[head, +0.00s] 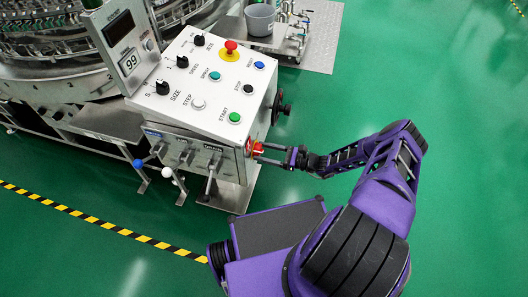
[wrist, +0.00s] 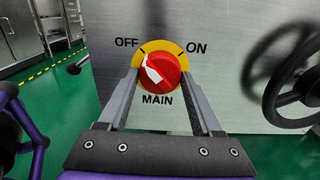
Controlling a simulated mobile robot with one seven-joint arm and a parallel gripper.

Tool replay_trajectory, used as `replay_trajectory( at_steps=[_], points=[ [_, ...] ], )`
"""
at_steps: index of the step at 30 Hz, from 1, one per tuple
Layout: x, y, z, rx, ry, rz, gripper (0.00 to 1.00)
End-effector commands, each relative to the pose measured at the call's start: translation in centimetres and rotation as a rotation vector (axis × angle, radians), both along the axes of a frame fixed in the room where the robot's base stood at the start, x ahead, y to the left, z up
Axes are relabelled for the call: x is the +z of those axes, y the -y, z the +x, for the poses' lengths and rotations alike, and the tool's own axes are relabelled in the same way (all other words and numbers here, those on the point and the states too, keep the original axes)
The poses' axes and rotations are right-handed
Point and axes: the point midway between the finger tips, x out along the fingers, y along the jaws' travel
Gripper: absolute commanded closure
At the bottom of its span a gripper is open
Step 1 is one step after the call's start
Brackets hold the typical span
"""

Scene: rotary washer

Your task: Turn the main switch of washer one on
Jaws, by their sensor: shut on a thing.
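The main switch (wrist: 172,72) is a red round knob with a white pointer on a yellow plate, marked OFF at upper left, ON at upper right and MAIN below. Its white pointer leans up and to the left, toward the OFF side. In the head view the red switch (head: 257,148) sits on the right side face of the washer's control box (head: 205,85). My gripper (wrist: 160,78) is shut on the knob, with one finger on its left and one on its right. In the head view my gripper (head: 268,152) reaches in from the right.
A black handwheel (wrist: 297,80) stands to the right of the switch, also visible in the head view (head: 281,108). The box top carries several buttons, dials and a red emergency stop (head: 231,46). Levers with knobs (head: 165,172) stick out at its front. The green floor at right is clear.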

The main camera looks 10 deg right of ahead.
Motion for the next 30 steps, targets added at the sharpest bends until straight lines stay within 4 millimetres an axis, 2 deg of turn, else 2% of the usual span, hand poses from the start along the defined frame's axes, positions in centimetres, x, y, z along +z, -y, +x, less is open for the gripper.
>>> replay_trajectory(
  at_steps=[11,30],
  points=[
    [-0.43,0.01,-0.10,0.001,-0.165,0.094,0.90],
    [-0.08,-0.04,-0.24,-0.001,-0.688,0.392,0.90]
  ],
)
